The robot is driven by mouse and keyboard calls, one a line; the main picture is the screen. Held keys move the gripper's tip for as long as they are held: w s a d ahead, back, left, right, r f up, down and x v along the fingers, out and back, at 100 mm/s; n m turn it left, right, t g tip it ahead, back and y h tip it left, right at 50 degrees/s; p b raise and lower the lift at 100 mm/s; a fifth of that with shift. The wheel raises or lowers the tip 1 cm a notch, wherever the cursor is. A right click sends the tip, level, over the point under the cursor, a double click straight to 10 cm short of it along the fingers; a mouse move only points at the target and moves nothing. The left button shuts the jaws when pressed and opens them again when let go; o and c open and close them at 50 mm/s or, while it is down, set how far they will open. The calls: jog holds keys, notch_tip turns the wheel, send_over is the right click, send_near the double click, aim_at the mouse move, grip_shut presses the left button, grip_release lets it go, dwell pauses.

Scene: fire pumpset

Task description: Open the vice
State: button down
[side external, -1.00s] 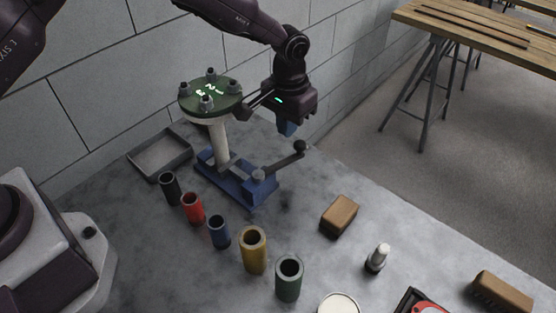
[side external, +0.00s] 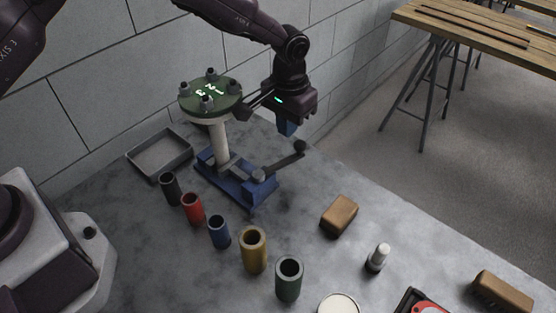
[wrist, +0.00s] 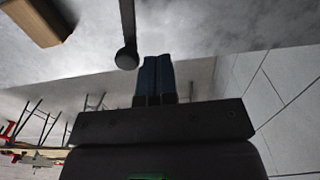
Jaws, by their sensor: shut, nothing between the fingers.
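The blue vice (side external: 236,184) stands on the grey bench near the wall. Its dark handle (side external: 281,166) slants up to the right and ends in a round knob (side external: 299,147). A white post with a green round top (side external: 211,97) stands upright at the vice, but its grip in the jaws is hard to make out. My gripper (side external: 287,129) is shut and empty, above and slightly left of the knob in the side view. In the wrist view, its blue fingertips (wrist: 155,72) are together just right of the knob (wrist: 126,58), with a gap visible between them.
A grey tray (side external: 160,153) lies left of the vice. Black, red (side external: 193,209), blue, yellow (side external: 253,249) and green (side external: 289,278) cylinders stand in front. A brown block (side external: 339,215) and a white-topped piece (side external: 377,258) are to the right. The wall is close behind.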

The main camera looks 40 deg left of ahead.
jog(key=shift+f, duration=0.25)
jog(key=shift+f, duration=1.45)
